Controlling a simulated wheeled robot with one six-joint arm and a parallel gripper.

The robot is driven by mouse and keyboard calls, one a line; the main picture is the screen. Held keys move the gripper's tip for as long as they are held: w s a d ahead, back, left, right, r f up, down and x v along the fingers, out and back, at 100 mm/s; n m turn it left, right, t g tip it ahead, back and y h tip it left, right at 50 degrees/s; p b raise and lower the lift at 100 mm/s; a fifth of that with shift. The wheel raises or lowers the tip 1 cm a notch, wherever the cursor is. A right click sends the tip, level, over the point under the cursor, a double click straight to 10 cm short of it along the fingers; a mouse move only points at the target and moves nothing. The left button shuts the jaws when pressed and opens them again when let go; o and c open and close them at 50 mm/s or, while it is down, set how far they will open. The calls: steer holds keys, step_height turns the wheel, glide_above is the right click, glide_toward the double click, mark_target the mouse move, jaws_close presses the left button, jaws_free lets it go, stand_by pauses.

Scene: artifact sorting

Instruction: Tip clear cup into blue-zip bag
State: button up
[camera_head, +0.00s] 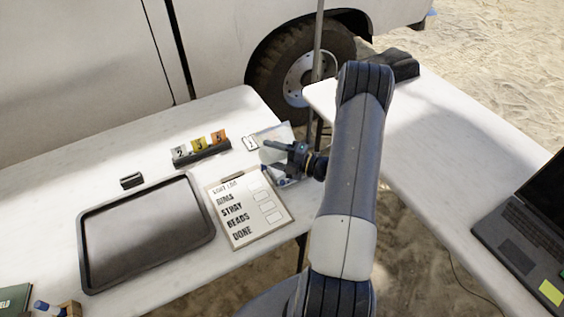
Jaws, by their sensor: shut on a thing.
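My gripper (284,150) is over the right end of the left white table, pointing left. It is shut on a small pale, see-through thing, which seems to be the clear cup (270,156). The cup looks tilted, but its mouth and contents are too small to make out. A clear flat bag (275,133) lies on the table under and behind the gripper. The gripper and cup cover part of it. I cannot make out its zip or whether the cup is over its opening.
A clipboard (246,210) with a list lies in front of the gripper. A dark tray (146,235) is to its left. A dark rack (202,153) with numbered cards stands behind. A gap parts this table from the right table (440,150), which bears a laptop (520,240).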

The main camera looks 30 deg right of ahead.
steer(key=n+b, duration=0.1)
steer(key=a+f+n+b, duration=0.1)
steer(key=f+n+h+b, duration=0.1)
steer(key=shift+s+a+f+g, duration=0.1)
steer(key=shift+s+a+g, duration=0.1)
steer(key=shift+a+g, duration=0.1)
steer(key=shift+s+a+r+n+h+b, duration=0.1)
steer(key=shift+a+r+n+h+b, duration=0.15)
steer(key=shift+n+h+b, duration=0.4)
steer(key=shift+a+r+n+p, duration=0.2)
steer(key=shift+n+p, duration=0.05)
steer(key=shift+p, duration=0.05)
